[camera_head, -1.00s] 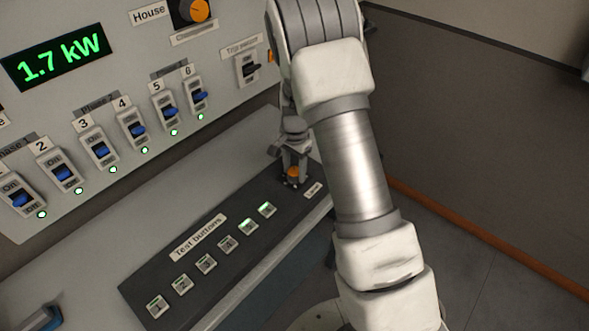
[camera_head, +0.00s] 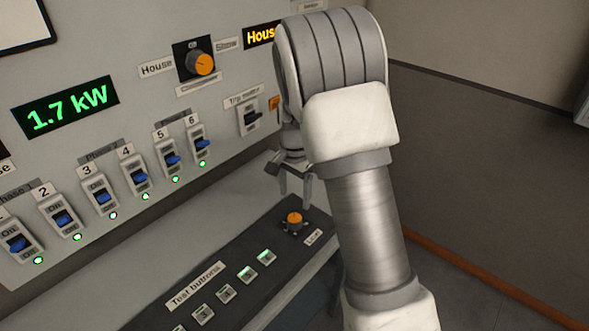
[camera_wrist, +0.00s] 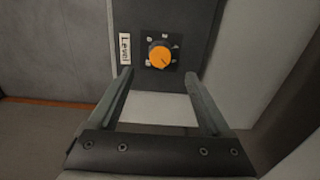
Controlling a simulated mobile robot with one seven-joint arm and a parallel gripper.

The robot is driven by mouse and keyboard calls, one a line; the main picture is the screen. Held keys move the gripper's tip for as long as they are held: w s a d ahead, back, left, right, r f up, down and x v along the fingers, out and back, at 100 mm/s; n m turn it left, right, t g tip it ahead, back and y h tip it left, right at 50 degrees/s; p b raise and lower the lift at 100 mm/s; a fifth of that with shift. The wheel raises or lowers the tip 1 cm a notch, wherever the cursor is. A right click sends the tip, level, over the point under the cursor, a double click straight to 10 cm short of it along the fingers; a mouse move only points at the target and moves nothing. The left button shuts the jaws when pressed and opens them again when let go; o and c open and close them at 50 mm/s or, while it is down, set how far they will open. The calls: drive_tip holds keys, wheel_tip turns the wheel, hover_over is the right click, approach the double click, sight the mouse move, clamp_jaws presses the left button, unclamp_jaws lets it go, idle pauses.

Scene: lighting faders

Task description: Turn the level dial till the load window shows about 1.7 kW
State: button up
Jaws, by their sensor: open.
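The level dial (camera_head: 294,218) is an orange knob on a black plate at the far right end of the dark desk panel, beside its "Level" label (camera_head: 313,237). In the wrist view the dial (camera_wrist: 160,57) shows just beyond the fingertips, between them and clear of both. My gripper (camera_head: 296,200) is open and empty, raised above the dial; its two fingers also show in the wrist view (camera_wrist: 158,72). The load window (camera_head: 66,106) reads 1.7 kW in green digits on the upright panel.
Several blue numbered switches with lit green lamps (camera_head: 145,196) line the upright panel. Above are a House/Show knob (camera_head: 203,64) and a trip-reset switch (camera_head: 250,117). Test buttons (camera_head: 226,291) sit left of the dial. A wall stands at the right.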

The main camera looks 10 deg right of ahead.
wheel_tip(320, 180, up, 8)
drive_tip(key=shift+r, duration=0.2)
idle(0.4)
drive_tip(key=s+r+n+t, duration=0.3)
drive_tip(key=s+r+n, duration=0.2)
drive_tip(key=s+r, duration=0.75)
drive_tip(key=s+n+t, duration=0.2)
drive_tip(key=s+n, duration=0.3)
drive_tip(key=s, duration=0.9)
drive_tip(key=shift+s+d+n+t, duration=0.15)
drive_tip(key=shift+s+n+t, duration=0.15)
drive_tip(key=shift+n, duration=0.1)
drive_tip(key=shift+r, duration=0.1)
idle(0.8)
